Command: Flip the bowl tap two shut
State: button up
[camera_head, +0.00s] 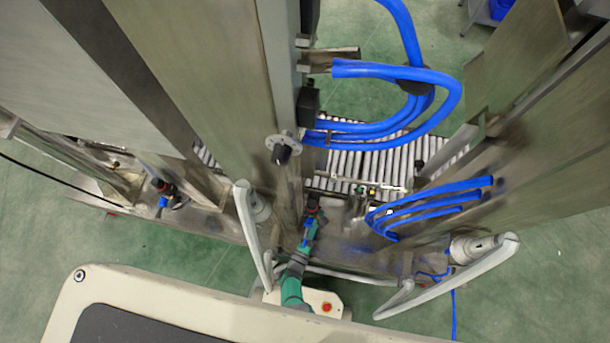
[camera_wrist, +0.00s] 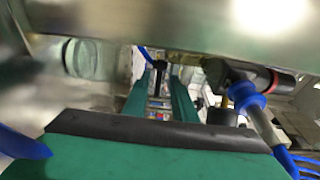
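In the wrist view, my gripper (camera_wrist: 160,84) shows two green fingers reaching away with a clear gap between them. A thin dark upright piece (camera_wrist: 159,72) shows in the gap near the fingertips; I cannot tell whether it is a tap handle or whether a finger touches it. To the right is a dark fitting with a red band (camera_wrist: 262,78), with a blue collar and hose below it. In the head view, my gripper (camera_head: 311,222) is beside a small red-and-black fitting (camera_head: 312,203) at the foot of the central metal column. The tap's handle position is too small to tell.
A similar red-and-blue fitting (camera_head: 165,190) sits on the left. Blue hoses (camera_head: 430,195) loop off the right metal panel (camera_head: 545,150). A roller conveyor (camera_head: 375,165) runs behind. A metal surface (camera_wrist: 180,52) crosses close above the fingers. Green floor (camera_head: 560,280) is clear at right.

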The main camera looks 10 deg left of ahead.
jog(key=shift+w+d+n+y, duration=0.15)
jog(key=shift+n+y, duration=0.4)
jog(key=shift+y, duration=0.3)
jog(key=shift+w+n+y, duration=0.15)
jog(key=shift+n+y, duration=0.4)
jog(key=shift+y, duration=0.3)
jog(key=shift+f, duration=0.1)
